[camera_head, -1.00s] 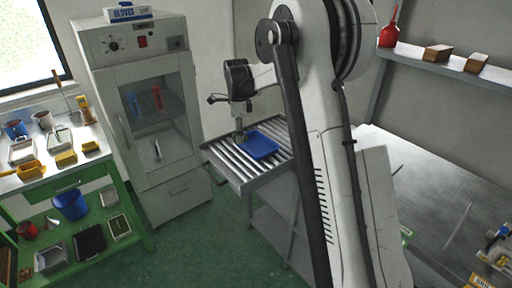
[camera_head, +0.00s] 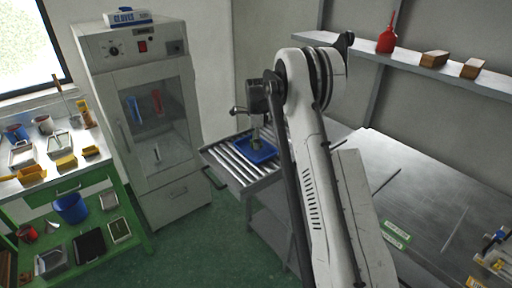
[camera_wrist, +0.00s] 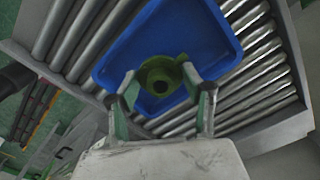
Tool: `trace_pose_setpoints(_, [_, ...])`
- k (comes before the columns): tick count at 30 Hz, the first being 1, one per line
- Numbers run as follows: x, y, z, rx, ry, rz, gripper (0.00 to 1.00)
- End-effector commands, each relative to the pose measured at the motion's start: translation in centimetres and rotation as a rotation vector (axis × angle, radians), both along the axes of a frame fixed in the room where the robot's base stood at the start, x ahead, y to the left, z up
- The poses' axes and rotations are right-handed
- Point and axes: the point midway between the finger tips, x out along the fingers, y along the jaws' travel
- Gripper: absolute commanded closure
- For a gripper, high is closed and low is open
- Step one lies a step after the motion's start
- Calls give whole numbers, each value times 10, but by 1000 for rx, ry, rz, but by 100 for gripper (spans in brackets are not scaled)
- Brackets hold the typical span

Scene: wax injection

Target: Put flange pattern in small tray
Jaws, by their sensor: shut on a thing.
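The flange pattern (camera_wrist: 160,76) is a green round piece with a dark centre hole in the wrist view. My gripper (camera_wrist: 160,92) is shut on it, with one finger on each side. The small tray (camera_wrist: 128,50) is blue and lies on the roller conveyor, behind the flange in the wrist view. The flange appears over the tray's inside; whether it touches the tray floor I cannot tell. In the head view the tray (camera_head: 262,155) shows partly behind my arm, with the gripper just above it and the flange small and greenish there.
The roller conveyor (camera_head: 222,164) stands beside a grey cabinet (camera_head: 150,110) with a glass door. At the right is a grey table (camera_head: 420,190) under a shelf (camera_head: 420,62). A green bench (camera_head: 135,225) with tools stands at the left.

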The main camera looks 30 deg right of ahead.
Motion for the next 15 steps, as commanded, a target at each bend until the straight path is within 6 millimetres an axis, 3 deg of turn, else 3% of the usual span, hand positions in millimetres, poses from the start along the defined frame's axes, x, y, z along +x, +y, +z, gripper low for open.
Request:
trace_pose_setpoints(6, [0,0,-28,0,0,0,76])
trace_pose_setpoints(15, [0,1,-32,0,0,0,76])
